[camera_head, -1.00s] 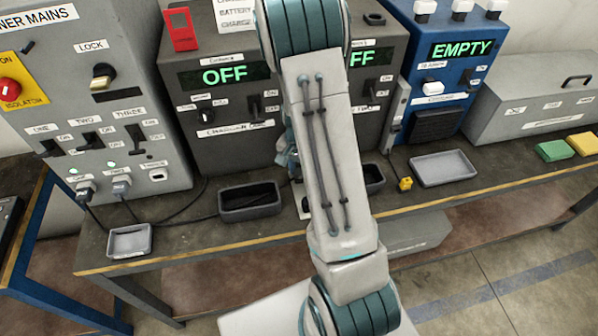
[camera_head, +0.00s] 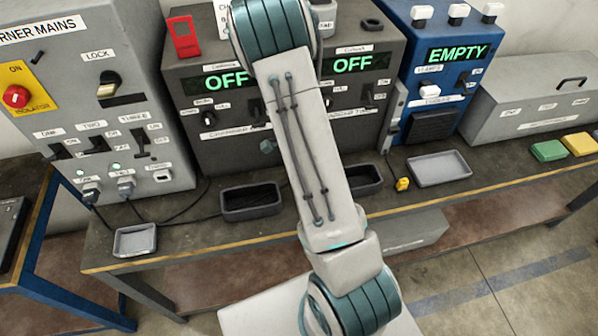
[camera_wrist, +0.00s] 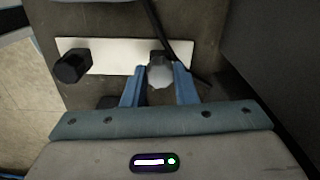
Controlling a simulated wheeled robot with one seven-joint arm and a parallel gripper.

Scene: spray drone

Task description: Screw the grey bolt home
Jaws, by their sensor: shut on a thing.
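In the wrist view a grey bolt (camera_wrist: 160,73) stands at the right end of a pale plate (camera_wrist: 113,57) on the dark bench top. My gripper (camera_wrist: 158,84) is shut on the bolt, with one blue finger on each side of its head. A black bolt (camera_wrist: 72,67) stands near the left end of the same plate, apart from the fingers. The bolt's lower part is hidden. In the head view my arm covers the gripper and the bolt.
A dark cable (camera_wrist: 160,30) runs close behind the bolt. A dark tray (camera_head: 250,201) and a grey tray (camera_head: 440,168) sit on the bench, with a small yellow piece (camera_head: 402,184) between them. Grey cabinets (camera_head: 215,125) and a blue cabinet (camera_head: 450,60) stand behind.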

